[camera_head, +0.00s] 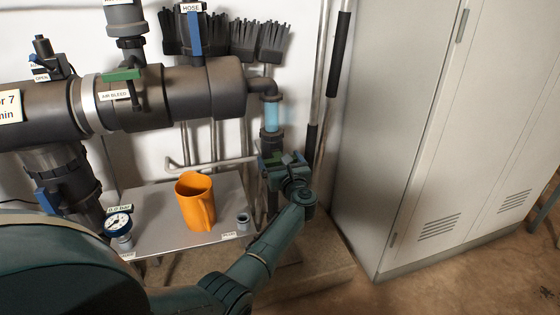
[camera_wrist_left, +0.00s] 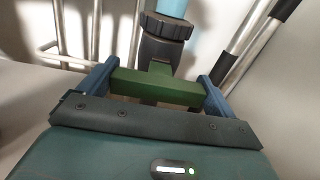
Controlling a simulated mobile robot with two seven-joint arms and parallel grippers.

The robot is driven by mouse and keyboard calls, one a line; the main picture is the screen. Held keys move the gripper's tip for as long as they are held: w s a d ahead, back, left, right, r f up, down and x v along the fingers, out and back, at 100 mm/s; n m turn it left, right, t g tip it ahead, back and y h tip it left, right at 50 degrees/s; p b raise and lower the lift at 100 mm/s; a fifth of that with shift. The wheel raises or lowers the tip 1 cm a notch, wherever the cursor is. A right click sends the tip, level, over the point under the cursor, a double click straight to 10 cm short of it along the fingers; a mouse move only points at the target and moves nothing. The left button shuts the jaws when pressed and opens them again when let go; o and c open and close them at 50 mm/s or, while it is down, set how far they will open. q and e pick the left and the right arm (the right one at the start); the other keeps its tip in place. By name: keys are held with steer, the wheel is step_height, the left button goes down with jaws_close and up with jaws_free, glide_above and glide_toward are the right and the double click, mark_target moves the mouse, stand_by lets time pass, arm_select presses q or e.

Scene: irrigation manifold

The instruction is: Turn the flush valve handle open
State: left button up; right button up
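The flush valve handle is a green bar (camera_wrist_left: 155,88) across a dark fitting under the light blue clear tube (camera_head: 271,114). In the head view only a little green of the handle (camera_head: 268,159) shows beside the gripper. My left gripper (camera_head: 283,162) reaches it from below right. In the left wrist view its two blue fingers (camera_wrist_left: 159,84) stand at the two ends of the bar, with no clear gap at either end. The bar lies crosswise between them, slightly lower at its right end. My right gripper is out of view.
An orange jug (camera_head: 194,203) stands on a grey shelf (camera_head: 160,225) left of my forearm, with a pressure gauge (camera_head: 118,224) further left. Another green handle (camera_head: 121,75) sits on the large pipe marked AIR BLEED. A tall grey cabinet (camera_head: 400,130) stands at right.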

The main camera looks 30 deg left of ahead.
arm_select(q)
steer(key=shift+c, duration=0.7)
steer(key=shift+m, duration=0.3)
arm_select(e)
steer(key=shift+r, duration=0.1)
arm_select(q)
steer(key=m, duration=0.2)
steer(key=shift+m+p, duration=0.3)
steer(key=shift+p, duration=0.05)
steer(key=m+p, duration=0.1)
steer(key=m, duration=0.4)
steer(key=shift+w+d+m, duration=0.1)
steer(key=shift+w+m, duration=0.05)
steer(key=shift+m, duration=0.15)
steer(key=m+p, duration=0.1)
steer(key=m, duration=0.3)
steer(key=m+p, duration=0.1)
steer(key=m, duration=0.2)
steer(key=shift+f+m, duration=0.15)
steer(key=shift+m, duration=0.95)
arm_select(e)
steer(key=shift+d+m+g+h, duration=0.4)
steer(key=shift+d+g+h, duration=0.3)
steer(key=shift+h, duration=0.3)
arm_select(q)
steer(key=shift+p, duration=0.3)
